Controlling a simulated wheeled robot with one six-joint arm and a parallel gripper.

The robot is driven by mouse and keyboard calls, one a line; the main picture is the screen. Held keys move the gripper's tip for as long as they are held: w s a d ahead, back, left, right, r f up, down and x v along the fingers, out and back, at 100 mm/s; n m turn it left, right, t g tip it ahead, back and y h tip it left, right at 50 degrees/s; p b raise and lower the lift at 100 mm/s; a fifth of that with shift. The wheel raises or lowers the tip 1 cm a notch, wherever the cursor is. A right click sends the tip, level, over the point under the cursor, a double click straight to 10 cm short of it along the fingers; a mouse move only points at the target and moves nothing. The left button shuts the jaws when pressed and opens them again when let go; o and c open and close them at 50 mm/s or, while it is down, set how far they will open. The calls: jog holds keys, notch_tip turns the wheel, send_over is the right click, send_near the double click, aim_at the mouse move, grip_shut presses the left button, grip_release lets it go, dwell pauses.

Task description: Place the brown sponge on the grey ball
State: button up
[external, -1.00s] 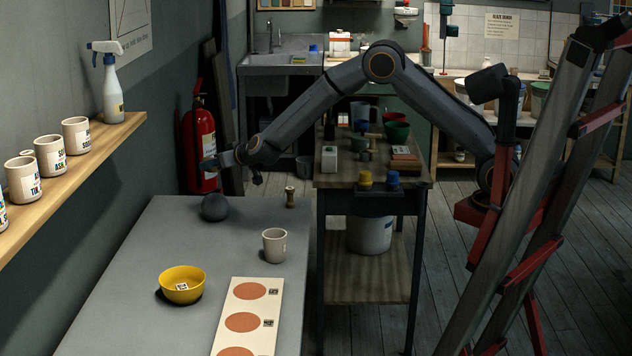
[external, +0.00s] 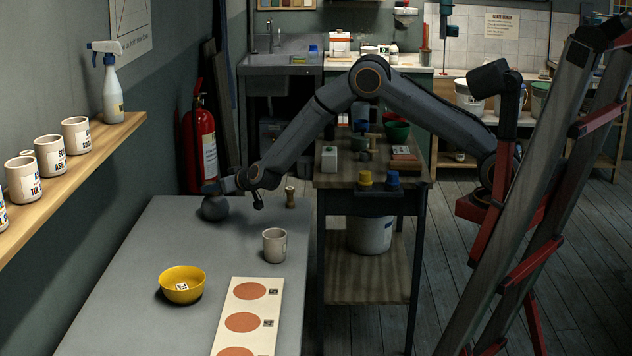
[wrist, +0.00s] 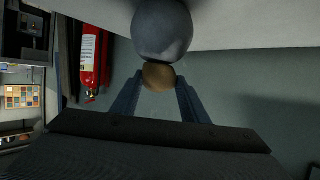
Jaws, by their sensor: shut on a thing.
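The grey ball (external: 215,208) rests on the far end of the grey table, and it fills the top middle of the wrist view (wrist: 162,28). My gripper (wrist: 158,80) is shut on the brown sponge (wrist: 158,76), a small tan piece between the two blue-grey fingers. In the external view my gripper (external: 213,188) is just above the top of the ball. In the wrist view the sponge's edge meets the ball's outline; I cannot tell for sure whether they touch. The sponge is not clear in the external view.
On the grey table (external: 140,255) stand a small wooden peg (external: 290,197), a white cup (external: 274,245), a yellow bowl (external: 182,285) and a board with orange discs (external: 236,306). A fire extinguisher (external: 199,145) stands behind the table. The table around the ball is clear.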

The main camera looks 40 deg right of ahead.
jog(key=o, duration=1.1)
jog(key=shift+f, duration=0.1)
jog(key=shift+r, duration=0.25)
jog(key=b+v, duration=0.1)
jog(key=v, duration=1.1)
jog(key=shift+f+b, duration=0.1)
jog(key=shift+b, duration=0.2)
jog(key=s+d+f+g, duration=0.1)
jog(key=s+d+g, duration=0.15)
jog(key=d, duration=0.55)
jog(key=s+d+f+g, duration=0.15)
jog(key=s+d, duration=0.25)
jog(key=d, duration=0.5)
jog(key=s+d+f+g, duration=0.1)
jog(key=s+d+g, duration=0.2)
jog(key=s+d, duration=0.4)
jog(key=s+d+f+g, duration=0.1)
jog(key=s+d+g, duration=0.2)
jog(key=s+d, duration=0.4)
jog(key=s+d+f+g+h, duration=0.1)
jog(key=s+d, duration=0.5)
jog(key=s, duration=0.7)
jog(key=shift+d+g, duration=0.4)
jog(key=shift+g, duration=0.5)
